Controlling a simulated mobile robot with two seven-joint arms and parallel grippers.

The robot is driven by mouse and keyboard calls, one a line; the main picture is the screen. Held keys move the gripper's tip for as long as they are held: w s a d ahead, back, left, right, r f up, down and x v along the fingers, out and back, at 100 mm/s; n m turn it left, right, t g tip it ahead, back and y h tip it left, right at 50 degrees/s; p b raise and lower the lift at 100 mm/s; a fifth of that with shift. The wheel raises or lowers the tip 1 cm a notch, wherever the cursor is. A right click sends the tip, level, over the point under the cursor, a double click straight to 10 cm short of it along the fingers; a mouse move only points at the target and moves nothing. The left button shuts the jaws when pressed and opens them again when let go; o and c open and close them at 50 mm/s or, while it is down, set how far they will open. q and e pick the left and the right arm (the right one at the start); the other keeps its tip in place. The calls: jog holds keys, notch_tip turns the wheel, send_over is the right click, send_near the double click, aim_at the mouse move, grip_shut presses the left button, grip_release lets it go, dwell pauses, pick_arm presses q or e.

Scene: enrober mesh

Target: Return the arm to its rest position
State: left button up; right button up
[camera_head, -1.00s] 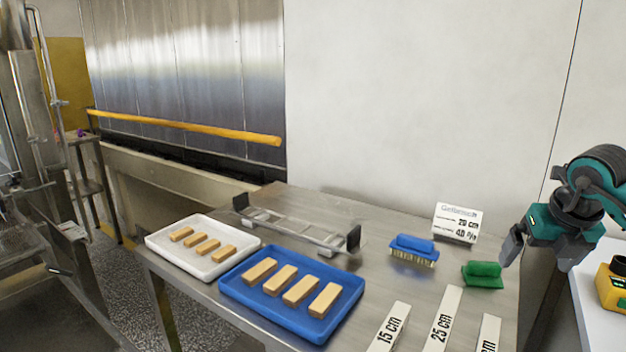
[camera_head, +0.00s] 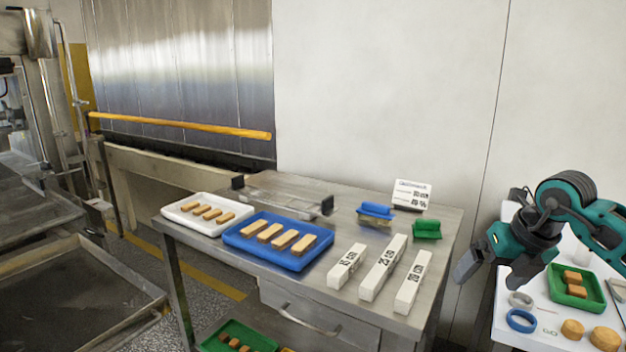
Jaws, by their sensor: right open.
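My right arm comes in from the right, teal and dark grey. Its gripper (camera_head: 492,270) points down and left, with its fingers apart and nothing seen between them. It is in the air to the right of the steel table (camera_head: 330,190), in front of the white side table (camera_head: 508,325) in the picture. My left gripper is not in view.
On the steel table are a white tray (camera_head: 170,214) and a blue tray (camera_head: 290,262) with bars, a blue brush (camera_head: 376,211), a green block (camera_head: 427,230), a sign (camera_head: 411,194) and three labelled white boxes (camera_head: 382,268). The side table bears a green tray (camera_head: 600,303) and rings (camera_head: 521,321).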

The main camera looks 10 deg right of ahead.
jog(key=s+a+f+m+t+y, duration=0.3)
jog(key=a+y, duration=0.4)
jog(key=a, duration=0.6)
jog(key=a+f+m+t+y, duration=0.2)
jog(key=a+m+t+y, duration=0.15)
jog(key=a+y, duration=0.65)
pick_arm(q)
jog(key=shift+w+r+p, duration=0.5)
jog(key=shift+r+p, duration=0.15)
jog(key=shift+p, duration=0.1)
pick_arm(e)
jog(key=s+d+f+m+h, duration=0.1)
jog(key=s+f+m+h, duration=0.6)
jog(key=f+m, duration=0.4)
jog(key=s+d+f+m+h, duration=0.2)
jog(key=s+f+m+h, duration=0.5)
jog(key=f+m+h, duration=0.2)
notch_tip(320, 180, down, 2)
jog(key=m, duration=0.4)
jog(key=shift+m, duration=0.35)
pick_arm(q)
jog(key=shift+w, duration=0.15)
